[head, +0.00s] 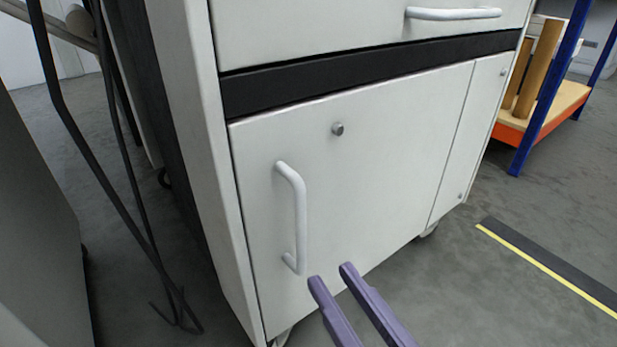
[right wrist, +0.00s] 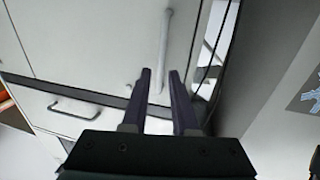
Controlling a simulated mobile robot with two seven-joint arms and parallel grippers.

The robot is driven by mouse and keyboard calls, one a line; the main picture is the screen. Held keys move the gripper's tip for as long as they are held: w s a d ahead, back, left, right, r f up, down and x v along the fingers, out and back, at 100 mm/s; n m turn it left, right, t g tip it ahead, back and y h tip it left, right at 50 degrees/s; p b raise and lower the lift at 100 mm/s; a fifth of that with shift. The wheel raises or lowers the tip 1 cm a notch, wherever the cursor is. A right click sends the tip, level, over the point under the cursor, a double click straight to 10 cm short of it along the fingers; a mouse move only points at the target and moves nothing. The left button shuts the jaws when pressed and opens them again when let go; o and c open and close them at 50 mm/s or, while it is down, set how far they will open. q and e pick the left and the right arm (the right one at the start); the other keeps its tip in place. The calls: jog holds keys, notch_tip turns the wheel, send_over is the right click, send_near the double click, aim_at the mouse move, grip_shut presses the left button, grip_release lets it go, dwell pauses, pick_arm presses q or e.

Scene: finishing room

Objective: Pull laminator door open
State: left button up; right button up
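The laminator door (head: 350,175) is a flat white panel low on a white cabinet, and it looks closed. A white vertical bar handle (head: 297,218) is fixed near its left edge. A small round metal lock (head: 337,128) sits above it. My right gripper (head: 328,273) has two purple fingers, apart and empty, just right of the handle's lower end in the head view. In the right wrist view the handle (right wrist: 164,45) runs down toward the gap between the dark fingers (right wrist: 160,73); I cannot tell the remaining distance. My left gripper is not in view.
A drawer handle (head: 453,14) is above the door, beyond a black band (head: 370,72). A blue and orange shelf (head: 540,110) stands at the right. Grey floor (head: 480,290) is open before the door.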

aim_at(303, 238)
jog(key=w+a+b, duration=0.1)
jog(key=w+a, duration=0.1)
jog(key=shift+w+f+b, duration=0.2)
jog(key=shift+w+b, duration=0.1)
jog(key=shift+b, duration=0.05)
jog(key=x, duration=0.1)
jog(key=b+x, duration=0.1)
jog(key=x, duration=0.1)
jog(key=b+x, duration=0.1)
jog(key=shift+w+d+r, duration=0.1)
jog(key=shift+w+d, duration=0.1)
jog(key=shift+w, duration=0.15)
jog(key=shift+w+a+r, duration=0.1)
jog(key=shift+w+a, duration=0.05)
jog(key=shift+w, duration=0.15)
jog(key=shift+a, duration=0.15)
grip_shut()
dwell(0.4)
